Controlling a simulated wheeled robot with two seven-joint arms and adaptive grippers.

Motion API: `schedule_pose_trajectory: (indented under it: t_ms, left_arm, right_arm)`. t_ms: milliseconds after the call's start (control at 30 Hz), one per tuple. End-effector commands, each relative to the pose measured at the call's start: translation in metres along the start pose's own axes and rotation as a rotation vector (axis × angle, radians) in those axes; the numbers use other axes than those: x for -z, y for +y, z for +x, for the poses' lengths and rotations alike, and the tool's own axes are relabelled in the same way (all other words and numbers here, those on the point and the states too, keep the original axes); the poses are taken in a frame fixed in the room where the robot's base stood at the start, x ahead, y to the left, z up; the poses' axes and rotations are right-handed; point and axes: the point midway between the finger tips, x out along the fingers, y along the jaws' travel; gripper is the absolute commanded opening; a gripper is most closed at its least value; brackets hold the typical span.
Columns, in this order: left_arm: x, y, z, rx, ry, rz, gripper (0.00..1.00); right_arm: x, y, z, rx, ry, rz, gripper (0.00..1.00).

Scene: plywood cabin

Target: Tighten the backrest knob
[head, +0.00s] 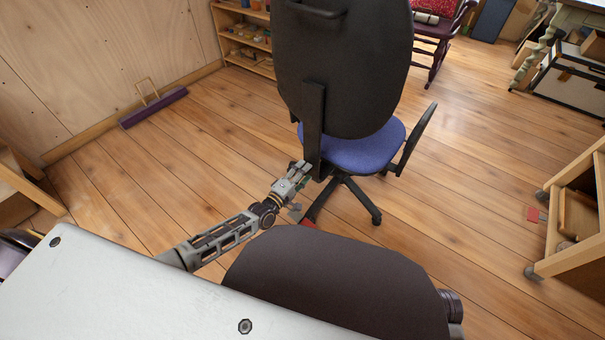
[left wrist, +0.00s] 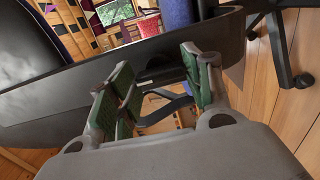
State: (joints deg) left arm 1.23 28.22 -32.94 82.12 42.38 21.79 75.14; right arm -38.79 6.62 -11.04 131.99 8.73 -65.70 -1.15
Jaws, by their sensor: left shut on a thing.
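An office chair stands on the floor with the back of its black backrest (head: 345,70) towards me and its blue seat (head: 362,152) beyond. A black upright bar (head: 313,125) runs down from the backrest. My left gripper (head: 304,172) reaches the bottom of this bar, shut on the backrest knob there. The knob itself is hidden in the head view. In the left wrist view the green-padded fingers of the left gripper (left wrist: 160,88) stand either side of a small dark part below the chair's black bar; the knob's outline is hard to tell. My right gripper is not in view.
The chair's armrest (head: 416,138) sticks out at the right and its star base (head: 350,195) stands below. A purple beam-like object (head: 153,108) lies by the plywood wall. A wooden cart (head: 575,215) stands at the right. The plank floor around the chair is mostly clear.

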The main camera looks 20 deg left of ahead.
Motion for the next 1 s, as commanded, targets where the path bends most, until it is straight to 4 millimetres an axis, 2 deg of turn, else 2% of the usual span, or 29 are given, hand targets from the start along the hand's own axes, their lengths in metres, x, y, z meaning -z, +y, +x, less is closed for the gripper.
schedule_pose_trajectory:
  t_ms: [367,400,567,1000]
  left_arm:
    - [-0.0004,-0.0014,-0.0007,0.003,0.0,-0.01,0.26]
    - [-0.0004,-0.0014,-0.0007,0.003,0.0,-0.01,0.52]
    - [-0.0003,-0.001,-0.0005,0.002,0.0,-0.009,0.71]
    - [-0.0001,-0.0003,-0.0019,0.001,0.0,-0.007,0.71]
  right_arm:
    - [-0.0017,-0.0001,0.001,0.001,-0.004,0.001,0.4]
    - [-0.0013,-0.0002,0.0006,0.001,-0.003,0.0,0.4]
    - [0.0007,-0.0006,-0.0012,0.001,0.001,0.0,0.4]
    - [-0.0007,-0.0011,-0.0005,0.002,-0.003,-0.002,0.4]
